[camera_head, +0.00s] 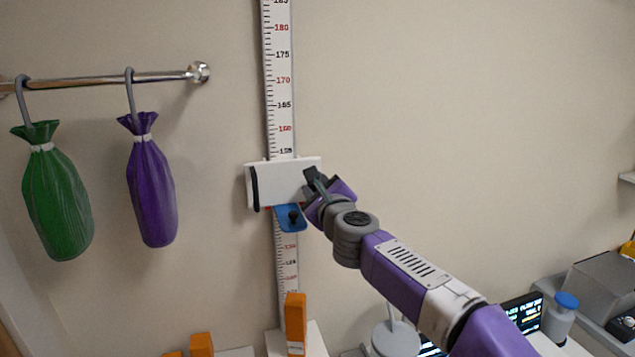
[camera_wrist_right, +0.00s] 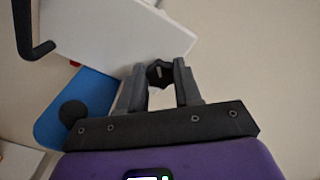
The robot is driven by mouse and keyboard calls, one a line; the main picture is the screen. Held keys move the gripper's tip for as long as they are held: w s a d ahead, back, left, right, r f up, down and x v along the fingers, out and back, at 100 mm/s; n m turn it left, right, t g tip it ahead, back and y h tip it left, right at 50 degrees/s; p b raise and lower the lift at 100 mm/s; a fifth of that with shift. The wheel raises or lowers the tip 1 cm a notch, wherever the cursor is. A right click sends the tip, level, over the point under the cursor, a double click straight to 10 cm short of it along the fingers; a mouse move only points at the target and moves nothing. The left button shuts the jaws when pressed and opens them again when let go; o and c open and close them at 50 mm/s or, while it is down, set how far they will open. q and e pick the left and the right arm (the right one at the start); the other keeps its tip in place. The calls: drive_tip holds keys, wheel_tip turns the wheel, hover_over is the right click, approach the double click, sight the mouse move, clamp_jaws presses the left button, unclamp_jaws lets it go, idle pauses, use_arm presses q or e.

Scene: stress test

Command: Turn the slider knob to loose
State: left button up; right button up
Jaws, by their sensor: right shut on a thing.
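A white slider block (camera_head: 285,184) sits on the vertical height scale (camera_head: 279,75) on the wall, just below the 155 mark. It also shows as a white plate in the right wrist view (camera_wrist_right: 115,28). My right gripper (camera_head: 313,183) is at the block's right side. In the right wrist view its fingers (camera_wrist_right: 160,82) are shut on a small dark slider knob (camera_wrist_right: 159,72) at the block's edge. The knob's setting cannot be read. A blue plate (camera_head: 292,224) with a round black knob (camera_head: 294,216) is under the block. My left gripper is not in view.
A green bag (camera_head: 58,200) and a purple bag (camera_head: 152,190) hang from a metal rail (camera_head: 150,77) at the left. Orange blocks (camera_head: 295,320) stand below the scale. A blue-capped bottle (camera_head: 560,318) and a grey box (camera_head: 602,287) are at lower right.

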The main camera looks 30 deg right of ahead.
drive_tip(key=n+p, duration=0.3)
drive_tip(key=n, duration=0.6)
drive_tip(key=shift+f+n, duration=0.15)
drive_tip(key=shift+n, duration=0.25)
idle(0.4)
drive_tip(key=o, duration=1)
drive_tip(key=shift+o, duration=0.2)
drive_tip(key=v, duration=0.7)
drive_tip(key=shift+s+a, duration=0.15)
drive_tip(key=shift+s, duration=0.15)
